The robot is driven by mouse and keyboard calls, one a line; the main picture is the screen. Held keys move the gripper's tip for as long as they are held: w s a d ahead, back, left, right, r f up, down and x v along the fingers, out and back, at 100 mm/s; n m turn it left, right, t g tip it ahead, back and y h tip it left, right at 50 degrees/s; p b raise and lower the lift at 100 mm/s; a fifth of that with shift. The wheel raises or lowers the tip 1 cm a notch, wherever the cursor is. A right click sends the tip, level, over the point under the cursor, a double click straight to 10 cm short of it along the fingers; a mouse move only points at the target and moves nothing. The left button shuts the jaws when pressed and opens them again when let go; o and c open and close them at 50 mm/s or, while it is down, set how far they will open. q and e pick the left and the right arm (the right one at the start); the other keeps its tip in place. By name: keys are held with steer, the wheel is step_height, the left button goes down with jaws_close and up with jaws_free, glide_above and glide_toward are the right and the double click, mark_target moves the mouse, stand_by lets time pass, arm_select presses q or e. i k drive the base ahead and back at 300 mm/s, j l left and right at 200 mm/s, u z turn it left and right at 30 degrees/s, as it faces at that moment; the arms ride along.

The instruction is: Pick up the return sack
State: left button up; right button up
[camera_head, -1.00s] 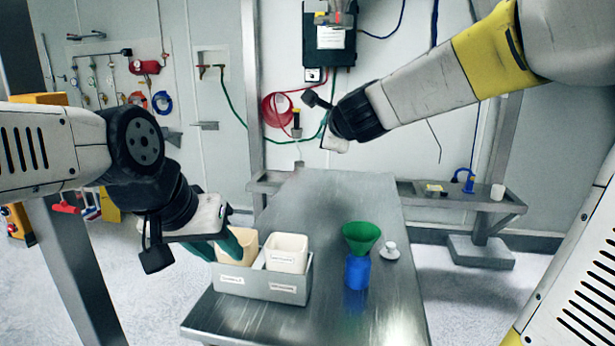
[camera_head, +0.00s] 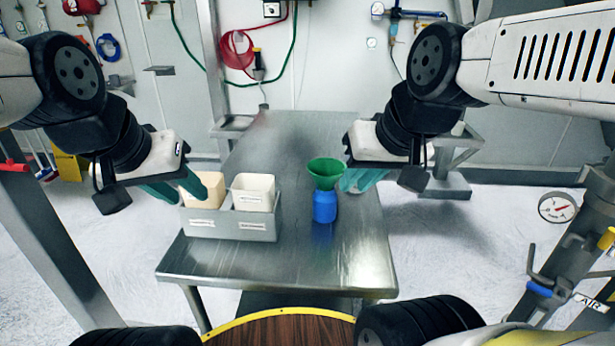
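I cannot make out a return sack in the head view. My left gripper (camera_head: 180,190) has teal fingers spread apart, at the left end of the grey two-compartment holder (camera_head: 232,229). It looks open, and nothing shows between the fingers. My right gripper (camera_head: 358,180) has teal fingers pointing down and left, just right of the green funnel (camera_head: 325,168). Its fingers overlap in the view, so its opening is unclear.
Two cream containers (camera_head: 207,188) (camera_head: 253,190) stand in the holder on the steel table (camera_head: 310,262). The funnel sits on a blue bottle (camera_head: 325,207). The table's front and rear middle are clear. A pressure gauge (camera_head: 558,207) stands at the right.

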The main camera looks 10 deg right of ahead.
mark_target(256, 205)
steer(key=j+z, duration=0.1)
steer(key=z, duration=0.7)
steer(key=j+z, duration=0.15)
steer(key=z, duration=0.2)
steer(key=k+z, duration=0.1)
steer(key=z, duration=0.3)
steer(key=k+j+z, duration=0.9)
steer(key=z, duration=0.15)
steer(key=k+j, duration=0.15)
steer(key=k, duration=0.25)
steer(key=k+j, duration=0.1)
steer(key=k, duration=0.35)
